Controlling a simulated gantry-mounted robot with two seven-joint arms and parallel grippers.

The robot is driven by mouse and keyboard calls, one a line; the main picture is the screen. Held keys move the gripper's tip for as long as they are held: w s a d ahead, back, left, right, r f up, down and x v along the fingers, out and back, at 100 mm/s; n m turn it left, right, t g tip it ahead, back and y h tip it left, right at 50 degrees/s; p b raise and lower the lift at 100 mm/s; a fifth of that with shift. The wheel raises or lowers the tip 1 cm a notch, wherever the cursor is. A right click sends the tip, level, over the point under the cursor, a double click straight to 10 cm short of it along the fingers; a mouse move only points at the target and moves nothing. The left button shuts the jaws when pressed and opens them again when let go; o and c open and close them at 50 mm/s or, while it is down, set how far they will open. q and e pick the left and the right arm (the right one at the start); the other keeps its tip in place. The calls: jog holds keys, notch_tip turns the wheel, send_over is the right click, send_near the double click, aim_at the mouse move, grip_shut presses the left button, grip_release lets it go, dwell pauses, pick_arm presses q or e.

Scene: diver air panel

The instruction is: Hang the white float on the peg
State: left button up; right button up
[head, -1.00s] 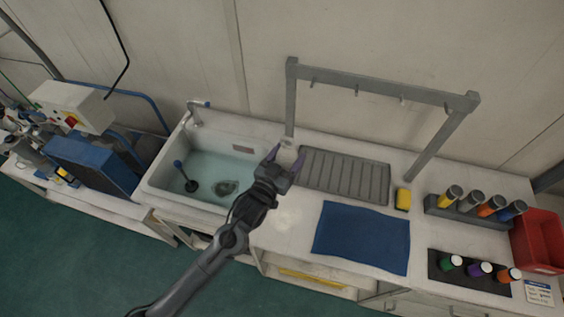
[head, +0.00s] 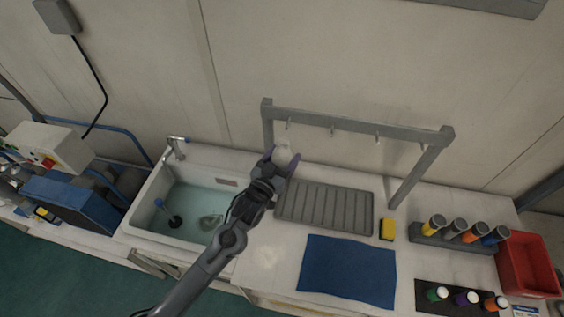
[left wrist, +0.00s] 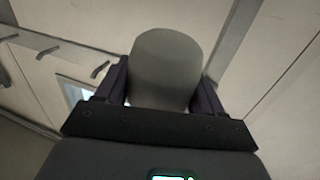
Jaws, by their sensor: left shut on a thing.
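The white float (head: 283,153) is between the fingers of my left gripper (head: 282,158), which is shut on it. In the left wrist view the float (left wrist: 166,67) looks like a pale grey rounded cylinder between both fingers. The grey rack (head: 355,123) stands at the back of the counter, with several short pegs along its top bar. The leftmost peg (head: 288,126) appears just above the float in the head view; I cannot tell whether they touch. Pegs also show at the left of the left wrist view (left wrist: 100,70). My right gripper is out of view.
A water-filled sink (head: 190,207) is to the left. A grooved drain tray (head: 325,207) lies beneath the rack, beside a yellow sponge (head: 387,229) and a blue cloth (head: 347,270). Coloured cylinders and a red bin (head: 526,265) are at the right.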

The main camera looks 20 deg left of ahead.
pick_arm(q)
jog(key=w+a+f+b, duration=0.1)
jog(key=w+b, duration=0.4)
jog(key=w, duration=0.3)
jog(key=shift+a, duration=0.2)
dwell(0.5)
jog(key=shift+f, duration=0.15)
dwell(0.4)
jog(key=o, duration=1.3)
